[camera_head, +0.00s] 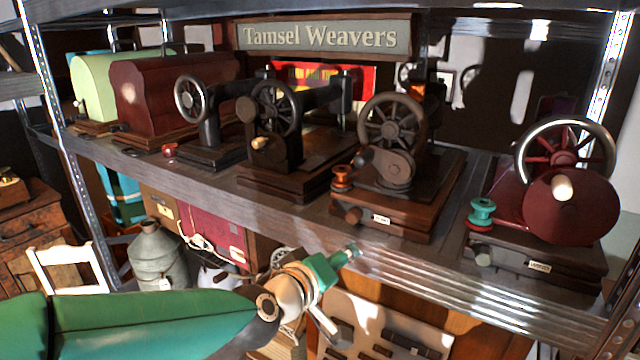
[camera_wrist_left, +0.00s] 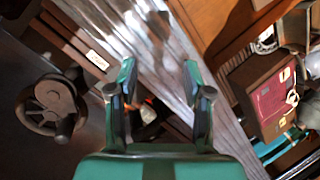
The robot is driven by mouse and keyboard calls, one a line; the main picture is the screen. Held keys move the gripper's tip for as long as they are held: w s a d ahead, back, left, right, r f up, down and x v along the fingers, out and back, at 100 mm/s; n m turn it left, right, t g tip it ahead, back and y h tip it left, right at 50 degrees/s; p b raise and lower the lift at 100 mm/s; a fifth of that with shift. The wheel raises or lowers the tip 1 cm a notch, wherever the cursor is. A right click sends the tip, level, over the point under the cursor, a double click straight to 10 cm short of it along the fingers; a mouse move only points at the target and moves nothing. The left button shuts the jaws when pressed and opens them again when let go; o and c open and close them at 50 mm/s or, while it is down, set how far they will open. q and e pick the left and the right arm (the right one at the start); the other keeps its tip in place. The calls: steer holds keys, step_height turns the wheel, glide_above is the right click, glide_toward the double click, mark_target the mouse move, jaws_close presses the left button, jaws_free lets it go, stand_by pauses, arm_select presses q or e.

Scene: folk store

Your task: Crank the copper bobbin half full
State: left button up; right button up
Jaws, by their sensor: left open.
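The copper bobbin (camera_head: 342,178) sits at the front left of a brown winding machine (camera_head: 400,205) on the shelf. That machine has a large spoked wheel (camera_head: 391,122), a round grey-brown crank disc (camera_head: 393,168) and a small white label. A spoked wheel also shows in the left wrist view (camera_wrist_left: 50,103). My left gripper (camera_head: 350,252) is in front of the shelf edge, below the copper bobbin and apart from it. In the left wrist view the fingers of my left gripper (camera_wrist_left: 158,75) are spread, with nothing held. My right gripper is not in view.
A dark red machine (camera_head: 570,207) with a teal bobbin (camera_head: 482,212) stands at the right. Black sewing machines (camera_head: 285,150) and a small red bobbin (camera_head: 170,150) are to the left. The metal shelf edge (camera_head: 440,265) lies before the machines; an upright post (camera_head: 65,150) stands at left.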

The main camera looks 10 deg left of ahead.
mark_target(358, 163)
arm_select(q)
steer(key=s+r+n+t+h, duration=0.1)
steer(key=s+r+n+t, duration=0.2)
steer(key=r, duration=1.4)
steer(key=shift+m, duration=0.6)
steer(key=x, duration=0.8)
steer(key=shift+w+a, duration=0.1)
steer(key=shift+w, duration=0.05)
steer(key=shift+r, duration=0.1)
steer(key=c, duration=0.9)
